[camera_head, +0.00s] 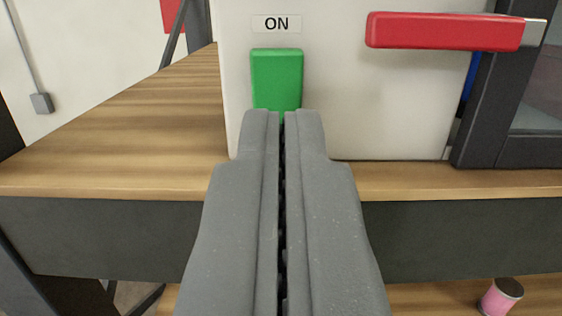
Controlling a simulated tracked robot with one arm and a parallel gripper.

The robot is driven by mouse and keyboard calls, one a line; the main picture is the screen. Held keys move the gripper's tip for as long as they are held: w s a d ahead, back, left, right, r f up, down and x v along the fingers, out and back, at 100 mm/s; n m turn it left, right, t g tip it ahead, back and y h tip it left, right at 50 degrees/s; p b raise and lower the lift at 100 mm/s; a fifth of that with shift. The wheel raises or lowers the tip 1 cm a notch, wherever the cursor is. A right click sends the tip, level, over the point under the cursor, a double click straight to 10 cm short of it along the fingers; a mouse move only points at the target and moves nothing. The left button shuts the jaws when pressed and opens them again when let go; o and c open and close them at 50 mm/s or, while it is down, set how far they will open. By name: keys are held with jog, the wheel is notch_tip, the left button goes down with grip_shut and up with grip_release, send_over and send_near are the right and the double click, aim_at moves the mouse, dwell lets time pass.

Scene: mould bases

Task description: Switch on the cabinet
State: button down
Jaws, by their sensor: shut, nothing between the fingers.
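The cabinet (370,110) is a white box standing on a wooden worktop. Its front carries a green button (277,75) under a label (277,24) that reads ON. A red handle (445,31) sticks out at the upper right of the cabinet. My gripper (283,115) is shut and empty, its fingers side by side. The fingertips overlap the lower end of the green button in the picture and hide it. I cannot tell whether they touch the button.
The wooden worktop (130,130) has free room left of the cabinet. A dark frame (490,105) stands at the right. A pink spool-like object (499,297) sits on a lower wooden shelf (425,299). A grey box (41,103) hangs on the wall by a cable.

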aim_at(284, 54)
jog(key=w+p, duration=0.1)
jog(key=w, duration=0.1)
jog(key=w+p, duration=0.1)
jog(key=w, duration=0.2)
jog(key=w+r+p, duration=0.1)
jog(key=w, duration=0.1)
jog(key=shift+w+d+p, duration=0.3)
jog(key=shift+r, duration=0.1)
